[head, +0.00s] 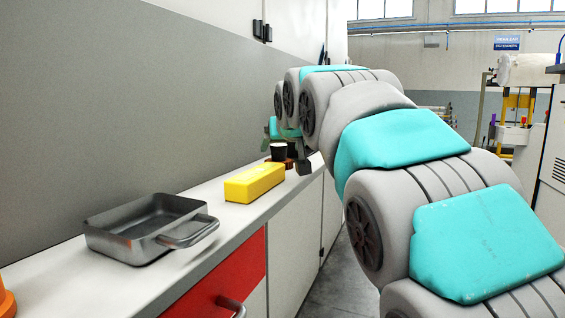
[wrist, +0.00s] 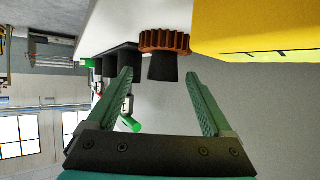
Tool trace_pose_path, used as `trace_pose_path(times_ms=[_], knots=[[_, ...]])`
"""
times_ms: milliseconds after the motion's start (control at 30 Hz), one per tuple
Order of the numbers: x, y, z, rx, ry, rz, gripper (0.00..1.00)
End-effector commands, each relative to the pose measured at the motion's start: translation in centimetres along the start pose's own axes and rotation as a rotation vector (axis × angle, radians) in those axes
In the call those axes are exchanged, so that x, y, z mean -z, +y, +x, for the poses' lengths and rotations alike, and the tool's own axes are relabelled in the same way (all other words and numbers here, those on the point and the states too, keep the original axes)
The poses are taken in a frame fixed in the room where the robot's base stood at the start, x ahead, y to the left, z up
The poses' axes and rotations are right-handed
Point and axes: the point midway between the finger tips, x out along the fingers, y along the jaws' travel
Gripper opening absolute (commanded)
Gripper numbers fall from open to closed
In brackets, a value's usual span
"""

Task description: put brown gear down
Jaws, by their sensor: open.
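The brown gear (wrist: 165,40) rests on the white counter in the wrist view, which looks upside down. A black cylindrical knob (wrist: 162,68) stands on top of it. In the head view the gear (head: 289,163) shows as a small brown strip under the black knob (head: 278,152), partly covered by my arm. My gripper (wrist: 158,75) is open, its two green fingers either side of the knob in the picture. I see no contact; whether the knob is between the tips or just beyond them is unclear.
A yellow box (head: 254,183) lies right beside the gear on the counter (head: 75,285). A grey metal tray (head: 125,250) with handles is nearer, and an orange object (head: 6,300) is at the left edge. Black objects (wrist: 115,64) stand on the gear's other side. A wall runs behind the counter.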

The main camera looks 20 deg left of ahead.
Motion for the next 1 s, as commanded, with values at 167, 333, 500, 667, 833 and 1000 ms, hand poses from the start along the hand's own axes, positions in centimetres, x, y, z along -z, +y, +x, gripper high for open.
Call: trace_pose_path(times_ms=[167, 333, 500, 667, 833, 1000], knots=[[0.0, 0.0, 1.0, 0.0, -0.001, 0.002, 0.85], [-0.1, -0.3, 2.7, 0.001, -0.003, 0.003, 0.85], [0.0, -0.4, 4.7, 0.0, -0.002, 0.003, 0.85], [-0.1, -0.4, 5.8, 0.0, -0.003, 0.003, 0.85], [0.0, -0.4, 5.8, 0.0, -0.002, 0.004, 0.85], [0.0, -0.4, 5.7, 0.0, -0.001, 0.004, 0.69]])
